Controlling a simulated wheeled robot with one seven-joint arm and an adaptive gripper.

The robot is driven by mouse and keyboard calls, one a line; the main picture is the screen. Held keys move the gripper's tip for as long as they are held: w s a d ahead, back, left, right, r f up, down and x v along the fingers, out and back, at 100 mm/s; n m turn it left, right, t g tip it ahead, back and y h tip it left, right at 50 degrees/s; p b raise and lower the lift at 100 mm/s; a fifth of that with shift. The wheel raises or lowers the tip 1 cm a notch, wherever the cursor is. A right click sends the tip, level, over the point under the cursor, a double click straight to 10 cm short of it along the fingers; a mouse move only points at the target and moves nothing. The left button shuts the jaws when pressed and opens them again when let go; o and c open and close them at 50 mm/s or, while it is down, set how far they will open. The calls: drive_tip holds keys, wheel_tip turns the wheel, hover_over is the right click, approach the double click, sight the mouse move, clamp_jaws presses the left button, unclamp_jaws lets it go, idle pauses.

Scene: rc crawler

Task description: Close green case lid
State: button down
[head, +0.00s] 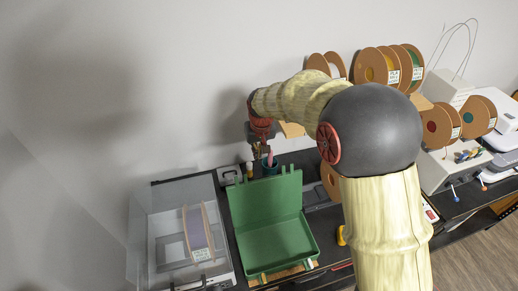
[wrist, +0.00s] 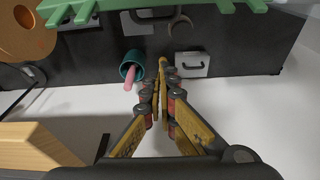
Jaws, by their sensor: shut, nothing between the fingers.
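The green case stands open on the dark bench in the head view. Its lid (head: 265,197) is raised at the back, roughly upright, and its shallow base (head: 278,243) looks empty. My gripper (head: 261,150) is above and behind the lid's top edge, near the wall. In the wrist view my gripper (wrist: 162,64) has its fingers together with nothing held. A green edge with tabs, seemingly the lid (wrist: 155,8), crosses the top of that view, apart from the fingertips. My arm hides part of the bench to the right of the case.
A teal cup (wrist: 131,66) with a pink item stands close beside my fingers. A clear-walled enclosure (head: 165,235) with a spool stands left of the case.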

wheel_tip(320, 180, down, 6)
drive_tip(key=s+p, duration=0.1)
drive_tip(key=s, duration=0.1)
drive_tip(key=shift+s+d+r+p, duration=0.15)
drive_tip(key=shift+s+d+p, duration=0.1)
drive_tip(key=shift+p, duration=0.1)
drive_tip(key=shift+s+b, duration=0.1)
drive_tip(key=shift+b, duration=0.25)
drive_tip(key=shift+s+d+r+t+b, duration=0.1)
drive_tip(key=shift+s+r+t+b, duration=0.2)
drive_tip(key=shift+s+b, duration=0.15)
